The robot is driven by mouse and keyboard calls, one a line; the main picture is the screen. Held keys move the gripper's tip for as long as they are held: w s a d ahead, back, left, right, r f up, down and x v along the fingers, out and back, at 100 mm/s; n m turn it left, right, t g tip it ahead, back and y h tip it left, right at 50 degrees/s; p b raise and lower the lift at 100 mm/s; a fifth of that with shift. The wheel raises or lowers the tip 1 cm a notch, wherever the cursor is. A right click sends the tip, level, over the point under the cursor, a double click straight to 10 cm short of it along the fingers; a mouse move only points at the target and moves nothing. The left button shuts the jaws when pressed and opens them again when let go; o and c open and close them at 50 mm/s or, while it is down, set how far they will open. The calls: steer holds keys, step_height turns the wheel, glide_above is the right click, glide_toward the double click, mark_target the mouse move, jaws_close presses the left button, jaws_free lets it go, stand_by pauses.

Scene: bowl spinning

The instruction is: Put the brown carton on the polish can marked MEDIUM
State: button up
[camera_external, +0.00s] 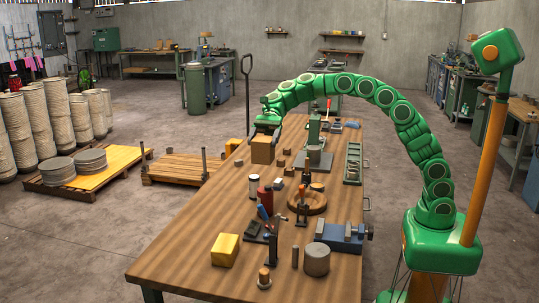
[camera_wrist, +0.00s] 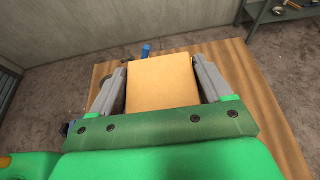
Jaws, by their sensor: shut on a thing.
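The brown carton (camera_external: 262,151) is at the left side of the wooden table, towards its far end. My gripper (camera_external: 266,130) is above it, shut on it. In the wrist view the carton (camera_wrist: 162,85) fills the space between the two grey fingers of my gripper (camera_wrist: 160,78). I cannot tell whether the carton touches the table.
The wooden table (camera_external: 190,262) holds a wooden bowl (camera_external: 307,201), a blue vise (camera_external: 342,237), a yellow block (camera_external: 225,249), a grey cylinder (camera_external: 316,260) and a green press (camera_external: 314,145). Small dark blocks lie near the carton. The table's left strip is mostly clear.

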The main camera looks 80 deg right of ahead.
steer(key=s+d+r+m+t+h, duration=0.15)
steer(key=d+m+t, duration=0.25)
steer(key=d, duration=1.3)
steer(key=s+d+m+t+h, duration=0.1)
steer(key=s+d+m+t, duration=0.25)
steer(key=d, duration=1.25)
steer(key=s+d+m+t+h, duration=0.2)
steer(key=s+d+m+h, duration=0.1)
steer(key=s+d, duration=0.7)
steer(key=s+d+m+t+h, duration=0.3)
steer(key=s+d, duration=0.4)
steer(key=d, duration=0.5)
steer(key=shift+w+d+f, duration=1.4)
steer(key=shift+w+f, duration=0.45)
steer(key=shift+f, duration=1.25)
steer(key=shift+w+d+f, duration=1.35)
steer(key=shift+w+f, duration=0.45)
steer(key=shift+f, duration=1.3)
steer(key=shift+w+d+f, duration=1.4)
steer(key=shift+w+f, duration=0.45)
steer(key=shift+f, duration=1.25)
steer(key=shift+f, duration=0.1)
